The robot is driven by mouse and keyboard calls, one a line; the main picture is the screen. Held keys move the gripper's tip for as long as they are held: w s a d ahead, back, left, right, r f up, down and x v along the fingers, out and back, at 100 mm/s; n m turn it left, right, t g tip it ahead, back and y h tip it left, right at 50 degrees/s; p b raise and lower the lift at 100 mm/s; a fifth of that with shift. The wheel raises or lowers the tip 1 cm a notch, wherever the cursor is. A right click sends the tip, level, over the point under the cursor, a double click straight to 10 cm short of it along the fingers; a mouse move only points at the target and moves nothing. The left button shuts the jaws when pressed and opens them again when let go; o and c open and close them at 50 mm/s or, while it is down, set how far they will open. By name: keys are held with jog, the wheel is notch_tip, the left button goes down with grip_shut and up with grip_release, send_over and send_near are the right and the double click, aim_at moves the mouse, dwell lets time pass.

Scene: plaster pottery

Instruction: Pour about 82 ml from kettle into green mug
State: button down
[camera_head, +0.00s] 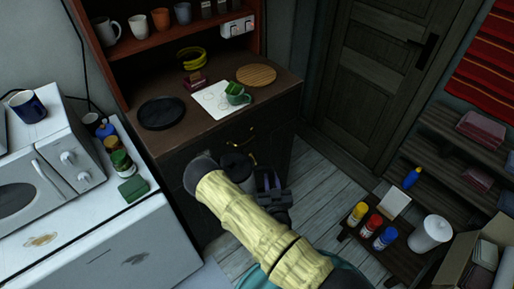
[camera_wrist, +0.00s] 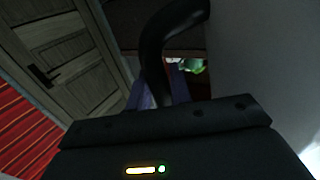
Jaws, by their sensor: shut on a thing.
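The green mug (camera_head: 238,98) stands on a white sheet on the dark cabinet top in the head view. A small green patch, probably the mug (camera_wrist: 192,67), shows past the handle in the wrist view. My gripper (camera_wrist: 160,88) is shut on the black curved handle of the kettle (camera_wrist: 262,55), whose pale grey body fills the right of the wrist view. In the head view, the kettle (camera_head: 237,163) and my gripper (camera_head: 268,183) are in front of the cabinet, below and apart from the mug. My arm partly hides the kettle; its spout and contents cannot be made out.
The cabinet top (camera_head: 216,133) also holds a black round plate (camera_head: 161,113), a wooden disc (camera_head: 256,75) and a yellow coil (camera_head: 191,56). A shelf of cups is above. A low bench (camera_head: 368,258) with paint bottles stands at right.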

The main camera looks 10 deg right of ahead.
jog(key=d+f, duration=0.2)
jog(key=f, duration=0.1)
jog(key=shift+s+d+f, duration=0.1)
jog(key=shift+s+d, duration=0.05)
jog(key=shift+d, duration=0.25)
jog(key=shift+d, duration=0.1)
dwell(0.4)
